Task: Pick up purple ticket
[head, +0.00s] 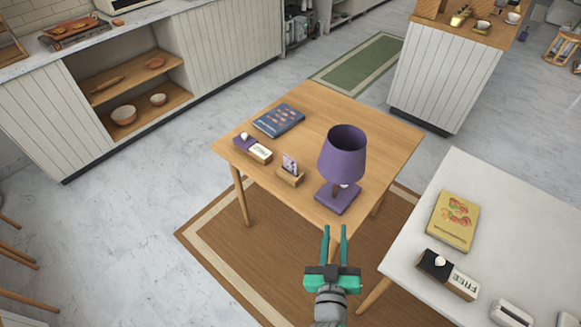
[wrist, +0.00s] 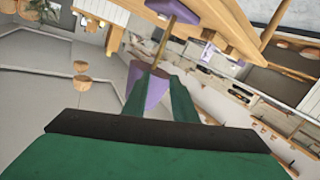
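The purple ticket (head: 290,162) is a small card with a pale print. It stands upright in a small wooden holder (head: 289,178) near the front edge of the wooden table (head: 385,125) in the head view. My gripper (head: 334,230) is in front of the table's near corner, to the right of and nearer than the ticket. Its two green fingers are apart, with nothing between them. In the wrist view, my gripper (wrist: 158,88) points toward the purple lamp, whose shade (wrist: 150,92) shows behind the fingers.
A purple lamp (head: 344,152) stands right of the ticket. A white table (head: 500,215) with a yellow book (head: 453,220) is at the right. The table's middle is clear.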

